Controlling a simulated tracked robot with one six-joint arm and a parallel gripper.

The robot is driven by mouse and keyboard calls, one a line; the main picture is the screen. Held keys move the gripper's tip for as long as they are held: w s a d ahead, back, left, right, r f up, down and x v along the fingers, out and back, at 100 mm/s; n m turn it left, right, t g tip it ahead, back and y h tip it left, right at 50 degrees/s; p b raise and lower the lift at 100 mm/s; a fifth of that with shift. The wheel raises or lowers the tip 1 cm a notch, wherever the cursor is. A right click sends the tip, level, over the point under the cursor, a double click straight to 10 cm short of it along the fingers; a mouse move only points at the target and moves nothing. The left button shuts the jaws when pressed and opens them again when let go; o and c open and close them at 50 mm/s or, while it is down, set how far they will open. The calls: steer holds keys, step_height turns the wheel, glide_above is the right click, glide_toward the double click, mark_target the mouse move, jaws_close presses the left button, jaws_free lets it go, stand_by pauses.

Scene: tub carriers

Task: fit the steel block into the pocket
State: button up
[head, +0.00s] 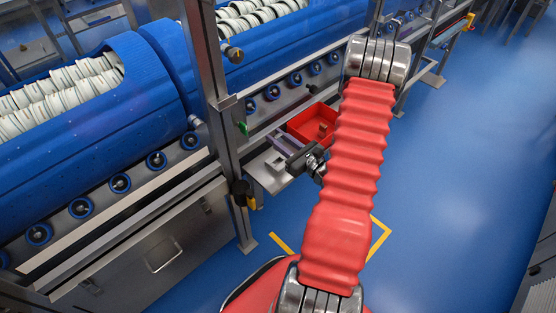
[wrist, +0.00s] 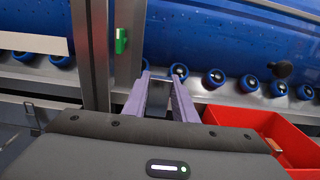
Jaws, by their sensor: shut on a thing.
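My gripper (head: 283,142) is at the end of my red-sleeved arm, beside the grey metal shelf and left of the red tray. In the wrist view its two purple fingers (wrist: 162,85) are shut on a dark grey piece, the steel block (wrist: 158,100), seen between them. Most of the block is hidden by the fingers and the gripper body. In the head view the block cannot be told apart. A pale metal shelf (head: 262,178) with a small raised fixture lies below and left of the gripper. I cannot make out the pocket itself.
A red tray (head: 299,124) with a brownish block (head: 324,130) in it stands right of the gripper. A steel upright post (head: 226,120) with a green part (wrist: 121,40) rises to the left. Blue tubs (head: 95,95) on rollers lie behind. Blue floor is open at right.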

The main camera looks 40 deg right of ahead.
glide_above(278, 156)
steer(key=s+a, duration=0.2)
steer(key=shift+w+d+f, duration=0.1)
steer(key=shift+d+f, duration=0.05)
steer(key=shift+f, duration=1.1)
steer(key=shift+w+d+f, duration=0.1)
steer(key=shift+f, duration=1.15)
steer(key=shift+f, duration=2.05)
steer(key=o, duration=0.9)
steer(key=shift+f, duration=0.1)
steer(key=shift+o, duration=0.2)
steer(key=s, duration=1.2)
steer(key=shift+d, duration=0.15)
